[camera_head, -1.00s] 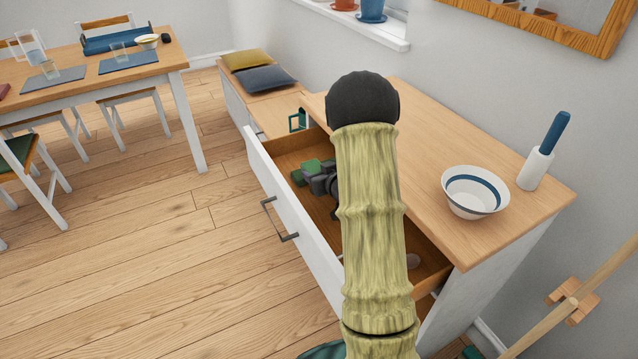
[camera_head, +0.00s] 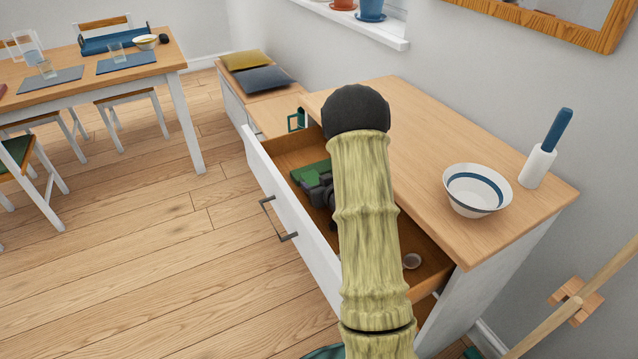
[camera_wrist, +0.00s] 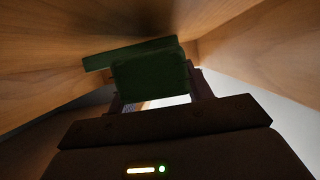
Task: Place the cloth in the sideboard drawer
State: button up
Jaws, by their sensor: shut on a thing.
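The sideboard drawer (camera_head: 285,218) is pulled open, with a white front and a wooden inside. My gripper (camera_head: 318,180) is low inside the drawer toward its far end, partly hidden behind my arm in the head view. It is shut on the green cloth (camera_head: 312,174). In the wrist view the folded dark green cloth (camera_wrist: 150,82) sits between the fingers, with wooden drawer walls close around it. I cannot tell whether the cloth touches the drawer bottom.
A white bowl with a blue band (camera_head: 477,190) and a white holder with a blue handle (camera_head: 538,165) stand on the sideboard top (camera_head: 410,130). Open floor (camera_head: 180,270) lies to the left.

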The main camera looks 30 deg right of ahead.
jog(key=shift+f, duration=0.2)
jog(key=o, duration=1)
jog(key=shift+s, duration=0.1)
jog(key=shift+r, duration=0.15)
jog(key=shift+r+p, duration=0.5)
jog(key=shift+r, duration=0.05)
jog(key=v, duration=1.2)
jog(key=shift+d+f+p, duration=0.1)
jog(key=shift+d+p, duration=0.05)
jog(key=shift+p, duration=0.15)
